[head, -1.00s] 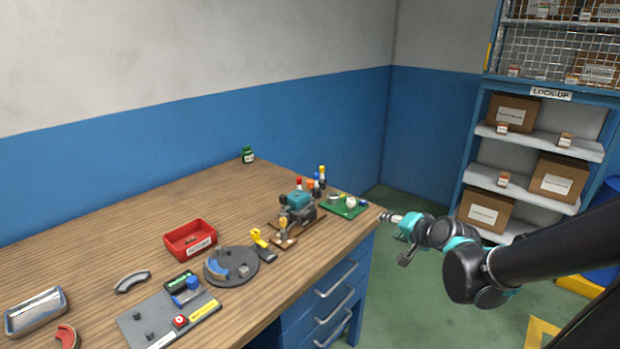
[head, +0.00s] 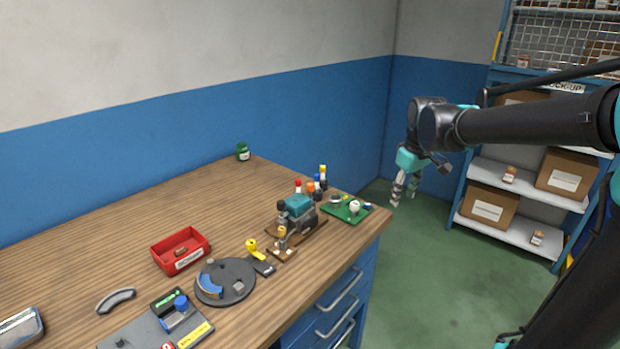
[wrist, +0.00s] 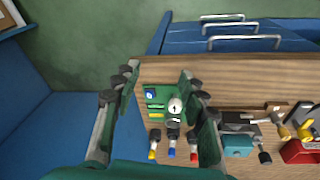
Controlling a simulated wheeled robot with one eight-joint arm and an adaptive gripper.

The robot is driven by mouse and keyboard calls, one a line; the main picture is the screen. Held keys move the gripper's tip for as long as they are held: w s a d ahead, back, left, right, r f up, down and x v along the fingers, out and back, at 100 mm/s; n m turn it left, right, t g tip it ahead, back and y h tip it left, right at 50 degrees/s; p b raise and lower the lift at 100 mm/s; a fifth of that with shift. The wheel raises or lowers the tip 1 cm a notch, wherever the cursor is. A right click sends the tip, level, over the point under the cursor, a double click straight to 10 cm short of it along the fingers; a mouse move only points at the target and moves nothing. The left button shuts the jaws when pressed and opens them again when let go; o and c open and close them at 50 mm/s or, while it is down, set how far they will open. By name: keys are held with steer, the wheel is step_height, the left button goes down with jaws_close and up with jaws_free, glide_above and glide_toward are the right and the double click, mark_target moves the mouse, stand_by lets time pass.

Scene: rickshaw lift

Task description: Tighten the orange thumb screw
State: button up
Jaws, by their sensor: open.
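An amber-orange knob (head: 282,231) stands upright on a small wooden block near the bench's front edge in the head view; it looks like the thumb screw. In the wrist view an orange-yellow knob (wrist: 304,129) shows at the right edge, but I cannot tell surely if it is the same one. My gripper (head: 404,190) hangs pointing down beyond the bench's right corner, well right of the knob and touching nothing. In the wrist view my gripper's fingers (wrist: 157,76) are apart with nothing held between them.
A teal-topped vise-like device (head: 299,208) stands behind the knob. A green board (head: 346,209) lies near the right corner, beside several coloured-top upright items (head: 317,188). Shelves stand right.

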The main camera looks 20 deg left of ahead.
steer(key=w+a+r+n+g, duration=0.1)
steer(key=w+a+r+n, duration=0.15)
steer(key=a+r, duration=0.4)
steer(key=w+a+r+n, duration=0.1)
steer(key=a+r+n, duration=0.3)
steer(key=a, duration=0.6)
step_height(320, 180, up, 5)
steer(key=n+g, duration=0.1)
steer(key=n, duration=0.4)
glide_above(311, 184)
steer(key=shift+m+h, duration=0.25)
steer(key=shift+h, duration=0.15)
step_height(311, 184, down, 17)
steer(key=shift+f, duration=0.1)
jaws_close()
